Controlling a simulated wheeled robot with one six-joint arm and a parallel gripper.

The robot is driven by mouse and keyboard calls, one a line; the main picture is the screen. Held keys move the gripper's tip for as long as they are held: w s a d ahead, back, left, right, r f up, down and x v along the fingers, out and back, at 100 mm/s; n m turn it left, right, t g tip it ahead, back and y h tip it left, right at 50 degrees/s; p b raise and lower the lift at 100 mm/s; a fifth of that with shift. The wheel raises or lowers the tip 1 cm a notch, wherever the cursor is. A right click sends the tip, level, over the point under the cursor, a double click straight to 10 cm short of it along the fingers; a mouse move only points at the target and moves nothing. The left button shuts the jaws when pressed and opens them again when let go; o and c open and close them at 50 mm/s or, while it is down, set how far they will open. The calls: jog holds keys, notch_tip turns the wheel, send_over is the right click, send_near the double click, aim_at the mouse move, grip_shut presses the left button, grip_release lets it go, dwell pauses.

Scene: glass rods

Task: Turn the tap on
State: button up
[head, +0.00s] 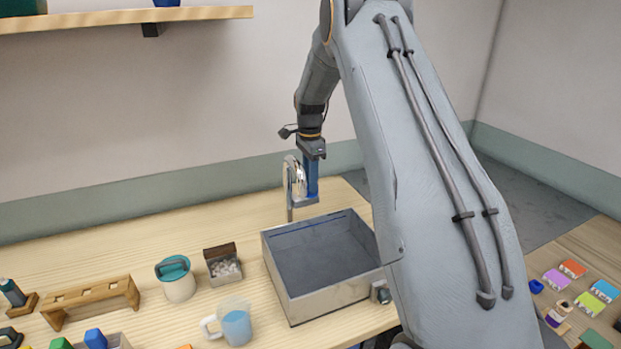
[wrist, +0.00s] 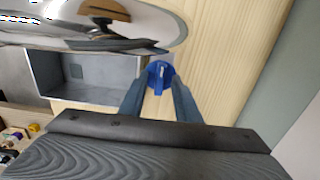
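The chrome tap (head: 294,180) stands at the back edge of the grey sink (head: 279,274), its curved spout reaching over the basin. In the wrist view the shiny spout (wrist: 150,22) fills the upper left. The blue tap knob (wrist: 159,77) has a thin raised handle and sits beside the sink (wrist: 94,94). My gripper (head: 311,196) points down just right of the spout. In the wrist view its fingers (wrist: 158,86) are apart, one on each side of the knob; contact is unclear. I see no water flowing.
A blue-filled jug (head: 236,328), a teal-lidded pot (head: 178,284), a small box of white pieces (head: 224,269) and a wooden rack (head: 90,298) stand left of the sink. A wall shelf (head: 120,17) is at upper left.

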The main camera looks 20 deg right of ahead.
grip_shut()
jog(key=shift+n+b, duration=0.3)
jog(key=shift+f+n+b, duration=0.1)
jog(key=shift+n+b, duration=0.55)
jog(key=shift+n, duration=0.35)
jog(key=n+b, duration=0.2)
jog(key=n, duration=0.1)
jog(key=shift+n, duration=0.3)
jog(key=n+b, duration=0.1)
jog(key=n, duration=0.2)
jog(key=shift+n, duration=0.3)
jog(key=shift+n+b, duration=0.55)
jog(key=shift+n, duration=1.15)
